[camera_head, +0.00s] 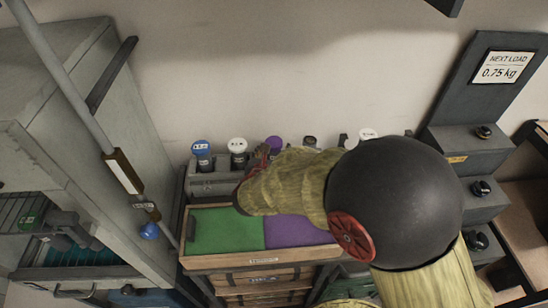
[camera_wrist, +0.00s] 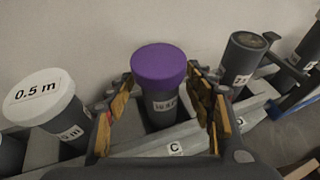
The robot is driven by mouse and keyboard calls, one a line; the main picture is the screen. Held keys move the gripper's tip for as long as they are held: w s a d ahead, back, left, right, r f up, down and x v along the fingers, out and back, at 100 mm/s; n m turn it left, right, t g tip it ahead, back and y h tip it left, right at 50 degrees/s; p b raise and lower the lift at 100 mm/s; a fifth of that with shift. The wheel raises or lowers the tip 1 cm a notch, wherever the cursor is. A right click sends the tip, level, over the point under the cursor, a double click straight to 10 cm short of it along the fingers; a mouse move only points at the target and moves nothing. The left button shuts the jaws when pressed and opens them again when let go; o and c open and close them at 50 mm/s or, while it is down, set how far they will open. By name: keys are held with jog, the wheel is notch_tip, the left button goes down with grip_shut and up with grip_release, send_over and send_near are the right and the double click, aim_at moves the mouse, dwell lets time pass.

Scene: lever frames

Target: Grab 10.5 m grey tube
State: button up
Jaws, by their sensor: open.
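A dark grey tube with a purple cap (camera_wrist: 158,66) stands upright in a rack between the fingers of my gripper (camera_wrist: 161,82) in the wrist view. Its label is partly visible and too blurred to read. My gripper is open, with one finger on each side of the tube. The purple cap (camera_head: 274,144) also shows in the head view, just beyond my gripper (camera_head: 262,153). A grey tube with a dark, uncapped-looking top (camera_wrist: 243,58) stands to the right; its label is unclear. A white-capped tube marked 0.5 m (camera_wrist: 42,98) stands to the left.
A green and purple tray (camera_head: 222,230) lies in front. A grey cabinet (camera_head: 75,130) stands at left.

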jog(key=c, duration=0.3)
grip_shut()
dwell(0.5)
